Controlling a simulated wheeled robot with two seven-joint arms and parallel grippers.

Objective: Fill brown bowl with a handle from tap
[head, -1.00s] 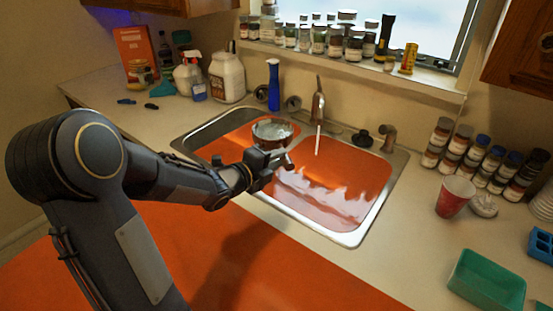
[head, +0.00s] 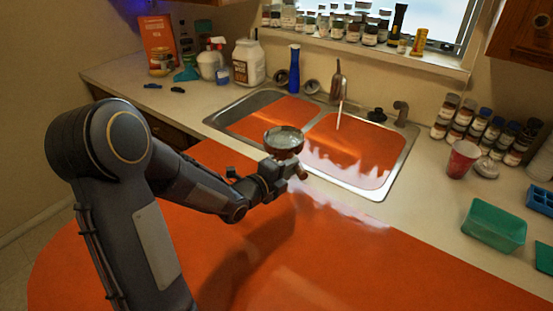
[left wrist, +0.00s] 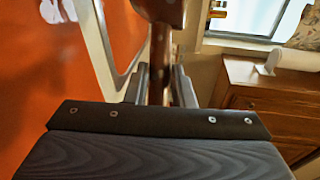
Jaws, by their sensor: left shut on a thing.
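The brown bowl (head: 284,143) is held upright, with pale, clear-looking contents inside. In the head view it appears over the front edge of the sink, near the divider. My left gripper (head: 292,172) is shut on its brown handle, which also shows between the fingers in the left wrist view (left wrist: 160,60). The tap (head: 337,82) stands behind the sink, and a thin white stream (head: 341,115) falls from it into the right basin. The bowl is apart from the stream, nearer me and to the left. My right gripper is out of view.
The double sink (head: 373,193) has a metal rim. A blue bottle (head: 294,70) stands behind it. A red cup (head: 462,158), several jars and a green tray (head: 494,226) are on the right counter. Open space lies in front of the sink.

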